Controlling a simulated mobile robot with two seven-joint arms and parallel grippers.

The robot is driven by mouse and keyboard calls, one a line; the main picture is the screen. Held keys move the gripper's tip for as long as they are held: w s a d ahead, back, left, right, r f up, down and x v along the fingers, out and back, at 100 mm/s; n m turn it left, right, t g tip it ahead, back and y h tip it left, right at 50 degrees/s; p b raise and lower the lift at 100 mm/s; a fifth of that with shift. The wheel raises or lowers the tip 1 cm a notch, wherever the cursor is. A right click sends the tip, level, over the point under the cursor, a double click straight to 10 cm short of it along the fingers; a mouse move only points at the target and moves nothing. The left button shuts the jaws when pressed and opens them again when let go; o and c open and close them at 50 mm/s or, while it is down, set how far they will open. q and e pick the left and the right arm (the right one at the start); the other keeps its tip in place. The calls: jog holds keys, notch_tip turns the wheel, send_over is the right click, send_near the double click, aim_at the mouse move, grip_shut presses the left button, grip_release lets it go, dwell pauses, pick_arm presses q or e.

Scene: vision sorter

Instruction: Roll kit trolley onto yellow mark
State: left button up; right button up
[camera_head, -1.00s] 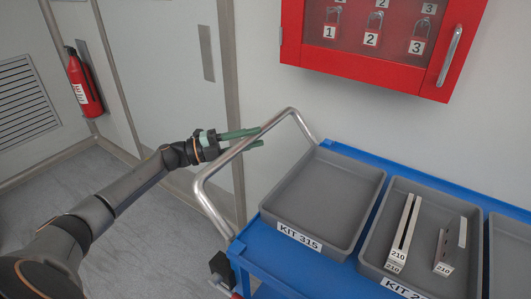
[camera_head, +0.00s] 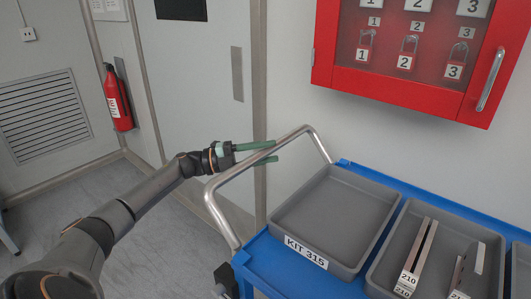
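The blue kit trolley (camera_head: 258,252) stands at the right, with a bent metal push handle (camera_head: 222,212) at its left end. My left gripper (camera_head: 270,151) is at the handle's upper bar. Its two green fingers lie on either side of the bar, close against it, and look shut on it. A grey tray labelled KIT 315 (camera_head: 333,215) sits empty on the trolley. My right gripper is not in view. No yellow mark shows.
A second grey tray (camera_head: 385,262) holds metal parts labelled 210. A red padlock cabinet (camera_head: 400,80) hangs on the wall above the trolley. A fire extinguisher (camera_head: 117,98) hangs at the left. Grey floor (camera_head: 150,235) is open left of the trolley.

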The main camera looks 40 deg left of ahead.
pick_arm(q)
jog(key=o, duration=0.3)
jog(key=shift+a, duration=0.1)
jog(key=b+v, duration=0.1)
jog(key=v, duration=1.1)
jog(key=shift+s, duration=0.2)
jog(key=shift+a, duration=0.1)
